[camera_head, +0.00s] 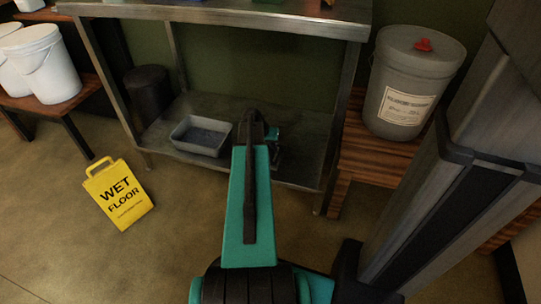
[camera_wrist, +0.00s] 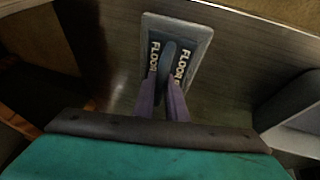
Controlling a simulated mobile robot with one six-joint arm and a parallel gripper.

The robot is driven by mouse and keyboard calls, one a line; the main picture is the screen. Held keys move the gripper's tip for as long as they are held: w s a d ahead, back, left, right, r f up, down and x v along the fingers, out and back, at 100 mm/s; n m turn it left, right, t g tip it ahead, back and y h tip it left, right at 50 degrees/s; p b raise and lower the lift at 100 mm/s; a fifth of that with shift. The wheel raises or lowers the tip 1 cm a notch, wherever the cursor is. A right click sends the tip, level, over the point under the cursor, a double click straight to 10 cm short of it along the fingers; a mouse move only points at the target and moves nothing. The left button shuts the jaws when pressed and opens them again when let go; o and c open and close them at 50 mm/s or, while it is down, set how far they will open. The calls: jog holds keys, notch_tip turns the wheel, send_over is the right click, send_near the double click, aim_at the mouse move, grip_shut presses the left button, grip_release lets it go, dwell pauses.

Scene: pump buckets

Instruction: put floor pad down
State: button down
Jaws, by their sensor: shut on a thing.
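The floor pad (camera_wrist: 178,35) is a blue-grey rectangular block with "FLOOR" lettering and a raised ridge along its middle, seen in the wrist view. My gripper (camera_wrist: 163,82) has its two purplish fingers shut on that ridge. The pad is over the grey metal lower shelf (camera_head: 300,125) of the steel table. I cannot tell whether it touches the shelf. In the head view my gripper (camera_head: 271,133) is at the lower shelf, and my teal arm mostly hides it and the pad.
A grey tray (camera_head: 201,135) sits on the lower shelf, left of my gripper. A dark bin (camera_head: 149,92) stands behind it. Table legs and the upper top (camera_head: 220,16) frame the space. A yellow wet floor sign (camera_head: 119,194) is on the floor; a lidded bucket (camera_head: 412,80) stands at right.

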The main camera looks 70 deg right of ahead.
jog(key=shift+w+d, duration=0.1)
jog(key=shift+d, duration=0.25)
jog(key=shift+f, duration=0.1)
jog(key=shift+f+b, duration=1.05)
jog(key=shift+f, duration=0.65)
jog(key=shift+f, duration=0.1)
jog(key=c, duration=1.8)
grip_release()
jog(key=shift+o, duration=0.2)
